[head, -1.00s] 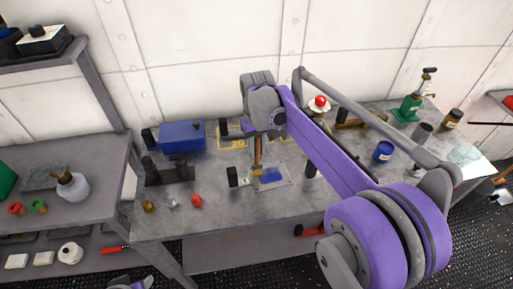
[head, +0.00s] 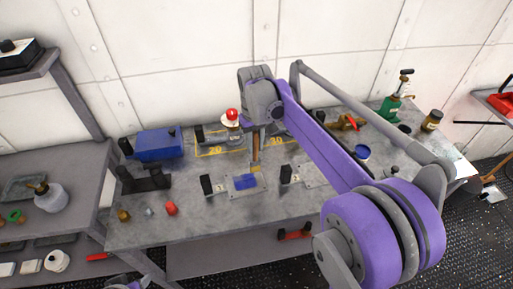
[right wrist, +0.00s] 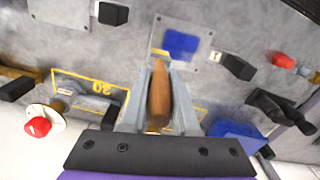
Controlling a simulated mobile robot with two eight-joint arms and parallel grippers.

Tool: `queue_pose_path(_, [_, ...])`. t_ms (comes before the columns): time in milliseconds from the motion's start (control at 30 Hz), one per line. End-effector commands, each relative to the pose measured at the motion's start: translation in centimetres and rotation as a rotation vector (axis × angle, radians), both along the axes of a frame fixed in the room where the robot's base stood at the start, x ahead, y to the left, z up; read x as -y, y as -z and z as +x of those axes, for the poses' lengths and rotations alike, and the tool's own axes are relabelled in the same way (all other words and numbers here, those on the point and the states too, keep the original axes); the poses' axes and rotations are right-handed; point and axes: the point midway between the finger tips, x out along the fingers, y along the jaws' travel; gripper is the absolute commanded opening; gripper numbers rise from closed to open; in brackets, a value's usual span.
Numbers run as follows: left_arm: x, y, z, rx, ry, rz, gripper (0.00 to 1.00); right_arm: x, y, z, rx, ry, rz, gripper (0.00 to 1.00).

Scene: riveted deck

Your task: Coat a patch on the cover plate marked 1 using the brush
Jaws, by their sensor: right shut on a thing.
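The cover plate marked 1 (head: 227,189) lies on the workbench, with a black block and its label at its left end. A solid blue patch (head: 246,182) covers its middle, and it also shows in the right wrist view (right wrist: 181,44). My right gripper (right wrist: 158,118) is shut on the brush's brown wooden handle (right wrist: 159,92) and holds it bristles down. In the head view the brush (head: 256,148) has its yellowish bristles at the upper right edge of the blue patch. I cannot tell whether they touch the plate. My left gripper is not in view.
A second plate (head: 315,176) with a black block lies to the right. The bench's front middle is clear.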

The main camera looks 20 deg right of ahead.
Motion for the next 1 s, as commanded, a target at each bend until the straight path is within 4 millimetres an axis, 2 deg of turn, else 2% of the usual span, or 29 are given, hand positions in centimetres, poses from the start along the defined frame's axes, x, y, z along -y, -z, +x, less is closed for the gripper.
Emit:
queue_pose_path(33, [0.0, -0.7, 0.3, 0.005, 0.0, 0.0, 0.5, -0.1, -0.8, 0.2, 0.003, -0.001, 0.0, 0.0])
queue_pose_path(533, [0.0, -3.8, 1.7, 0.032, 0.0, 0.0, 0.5, -0.4, -5.2, 0.9, 0.002, -0.001, 0.0, 0.0])
queue_pose_path(1000, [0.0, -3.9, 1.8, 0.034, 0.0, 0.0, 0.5, -0.4, -5.4, 0.9, 0.0, -0.001, 0.0, 0.0])
